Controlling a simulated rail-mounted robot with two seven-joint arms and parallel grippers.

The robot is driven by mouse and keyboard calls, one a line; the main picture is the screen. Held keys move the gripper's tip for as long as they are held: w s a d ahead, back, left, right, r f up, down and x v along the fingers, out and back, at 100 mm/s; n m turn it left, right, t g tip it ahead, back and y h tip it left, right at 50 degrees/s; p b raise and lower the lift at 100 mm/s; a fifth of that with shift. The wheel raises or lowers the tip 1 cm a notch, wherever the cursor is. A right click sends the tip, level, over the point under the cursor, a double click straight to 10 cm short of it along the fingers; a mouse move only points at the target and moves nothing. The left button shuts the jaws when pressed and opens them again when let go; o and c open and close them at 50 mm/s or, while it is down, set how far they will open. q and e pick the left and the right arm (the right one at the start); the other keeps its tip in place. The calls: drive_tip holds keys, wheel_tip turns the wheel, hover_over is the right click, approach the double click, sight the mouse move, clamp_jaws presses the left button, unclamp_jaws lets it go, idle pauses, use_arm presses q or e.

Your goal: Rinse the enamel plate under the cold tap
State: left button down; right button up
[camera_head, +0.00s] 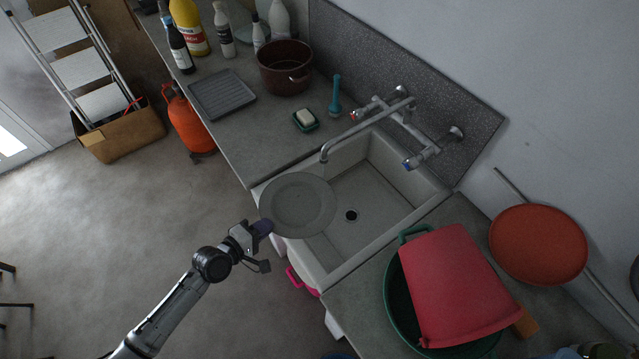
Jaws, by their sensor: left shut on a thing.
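The grey enamel plate (298,203) is over the left front part of the white sink (375,190), covering part of its front rim. My left gripper (264,227) reaches in from the lower left and is shut on the plate's near edge. The mixer tap (368,127) is on the back wall, with its spout end (324,156) just beyond the plate's far rim. The blue-marked cold tap handle (410,163) is on the right and the red-marked one (356,115) on the left. No water stream is visible. My right gripper is out of view.
Left of the sink are a soap dish (305,121), a teal brush (335,97), a brown pot (285,68), a ribbed grey tray (222,94) and several bottles. Right of it, a red tub (455,285) rests over a green basin (398,318). The sink's right part is clear.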

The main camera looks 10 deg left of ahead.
use_arm(q)
drive_tip(key=shift+s+a+r+p, duration=0.4)
drive_tip(key=shift+s+r+p, duration=0.2)
drive_tip(key=shift+s+r, duration=0.25)
drive_tip(key=shift+s+a+r+p, duration=0.35)
drive_tip(key=shift+s+r+p, duration=0.25)
drive_tip(key=shift+s+r, duration=0.15)
